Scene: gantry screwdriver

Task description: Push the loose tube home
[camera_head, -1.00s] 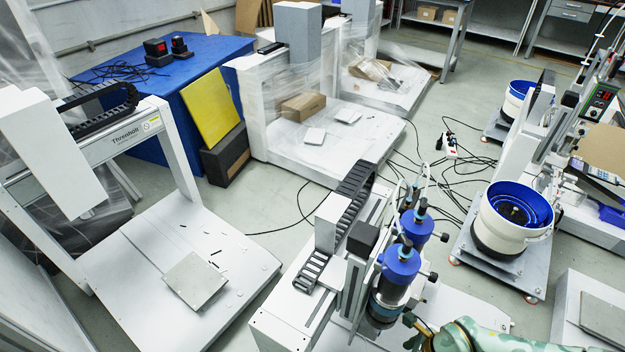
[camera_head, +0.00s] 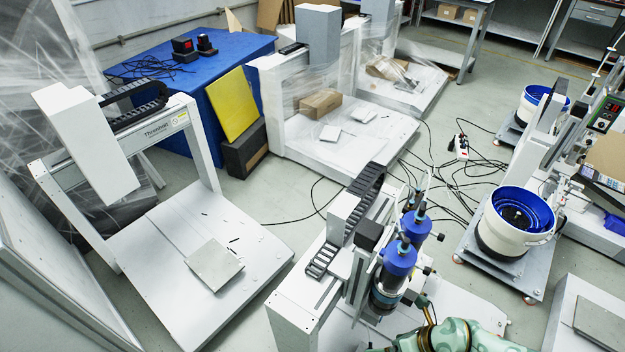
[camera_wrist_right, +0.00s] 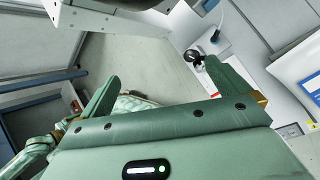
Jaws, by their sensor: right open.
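Two blue-capped cylinders stand on the gantry machine at the lower middle of the head view: a nearer one (camera_head: 398,260) and a farther one (camera_head: 417,226). I cannot tell which tube is loose or how deep either sits. My green right arm comes in at the bottom edge, just right of the nearer cylinder; its fingers are not clear there. My left gripper is not in view.
A gantry with a flat plate (camera_head: 215,265) stands at left. A blue table (camera_head: 185,85) and wrapped machines are behind. A blue-and-white bowl feeder (camera_head: 515,222) stands at right. Black cables (camera_head: 455,185) lie on the floor behind the cylinders.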

